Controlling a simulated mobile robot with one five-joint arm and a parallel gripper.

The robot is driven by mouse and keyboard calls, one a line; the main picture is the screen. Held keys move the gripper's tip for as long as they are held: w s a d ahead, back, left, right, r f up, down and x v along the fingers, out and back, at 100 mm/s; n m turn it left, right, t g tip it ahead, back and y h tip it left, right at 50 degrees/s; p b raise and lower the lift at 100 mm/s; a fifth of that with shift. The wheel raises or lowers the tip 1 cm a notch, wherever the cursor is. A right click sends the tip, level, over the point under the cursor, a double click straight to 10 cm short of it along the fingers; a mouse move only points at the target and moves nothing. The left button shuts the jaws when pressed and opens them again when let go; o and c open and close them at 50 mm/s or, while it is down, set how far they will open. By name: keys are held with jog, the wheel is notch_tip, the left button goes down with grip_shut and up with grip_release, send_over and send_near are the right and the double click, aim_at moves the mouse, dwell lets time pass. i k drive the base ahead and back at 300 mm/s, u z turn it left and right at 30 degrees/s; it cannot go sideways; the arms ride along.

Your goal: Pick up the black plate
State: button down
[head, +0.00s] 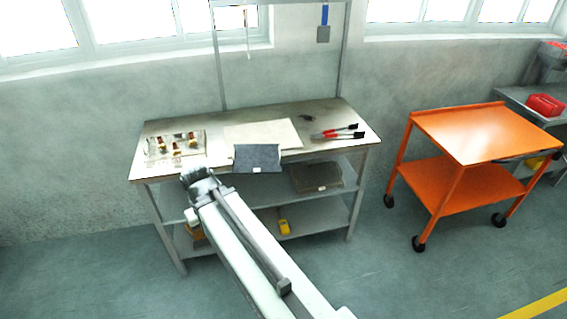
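A dark grey-black plate (257,157) lies at the front edge of the workbench, near its middle. Its near edge seems to reach slightly past the bench edge, and a small white patch shows there. My gripper (196,177) is in front of the bench's left part, to the left of the plate and apart from it in the picture. Its fingers are small and dark, so I cannot tell whether they are open or shut. No plate shows in it.
The workbench (225,121) also holds a pale sheet (262,134), a tray of small parts (175,146) and red-black tools (338,133). A dark flat piece (317,178) lies on the shelf below, with a yellow item (284,226) lower. An orange cart (483,132) stands right.

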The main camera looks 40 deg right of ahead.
aim_at(250, 158)
jog(key=u, duration=0.1)
jog(key=i, duration=1)
jog(key=z, duration=0.1)
